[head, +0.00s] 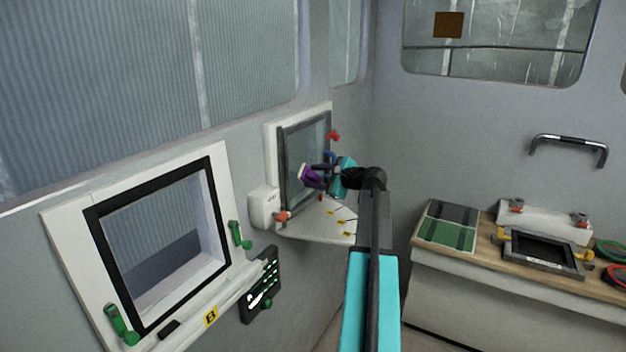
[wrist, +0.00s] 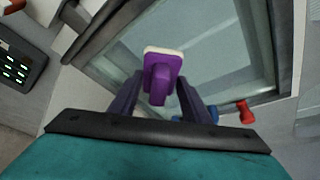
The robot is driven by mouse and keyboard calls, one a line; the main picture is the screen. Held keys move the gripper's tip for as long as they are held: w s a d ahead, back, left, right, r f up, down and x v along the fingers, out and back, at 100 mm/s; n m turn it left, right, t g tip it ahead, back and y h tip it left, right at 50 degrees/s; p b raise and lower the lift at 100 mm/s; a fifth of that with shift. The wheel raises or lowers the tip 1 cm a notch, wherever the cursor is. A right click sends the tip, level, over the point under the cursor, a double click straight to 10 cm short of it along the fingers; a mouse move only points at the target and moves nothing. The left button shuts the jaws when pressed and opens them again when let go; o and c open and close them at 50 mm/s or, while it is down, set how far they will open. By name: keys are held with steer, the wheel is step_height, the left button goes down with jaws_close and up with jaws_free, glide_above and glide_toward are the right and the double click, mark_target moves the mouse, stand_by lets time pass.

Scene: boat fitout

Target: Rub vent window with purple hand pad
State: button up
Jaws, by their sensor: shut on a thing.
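The purple hand pad (wrist: 160,78), with a pale pad face, is held between the two dark fingers of my gripper (wrist: 158,102). In the head view the purple pad (head: 309,174) is in front of a dark-framed window (head: 305,145) in the corner, with my gripper (head: 325,177) just right of it. In the wrist view the window's glass (wrist: 205,50) lies beyond the pad. I cannot tell whether the pad touches the glass. A second window (head: 165,240), with a black frame, white surround and green handles, is nearer at the left. No label says which is the vent window.
Red latches (head: 333,136) sit on the corner window's frame, with a white box (head: 263,207) beside it. A shelf (head: 318,222) with yellow tags lies below. A black panel with green lights (head: 262,285) is on the wall. A wooden-topped counter (head: 485,246) stands right.

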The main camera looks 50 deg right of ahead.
steer(key=shift+w, duration=0.15)
steer(key=shift+a, duration=0.15)
stand_by(0.4)
steer(key=shift+s+a+p, duration=0.15)
steer(key=shift+a+p, duration=0.05)
steer(key=shift+a, duration=0.65)
steer(key=shift+s+a+p, duration=0.15)
steer(key=shift+a+p, duration=0.05)
steer(key=shift+a, duration=0.6)
steer(key=shift+a+f, duration=0.1)
steer(key=shift+a, duration=0.1)
steer(key=shift+a, duration=0.1)
glide_toward(304, 180)
steer(key=shift+w+d+f, duration=0.25)
steer(key=shift+w+f, duration=0.1)
steer(key=shift+f, duration=0.2)
steer(key=shift+w+d+f, duration=0.25)
steer(key=shift+w+f, duration=0.15)
steer(key=shift+f, duration=0.15)
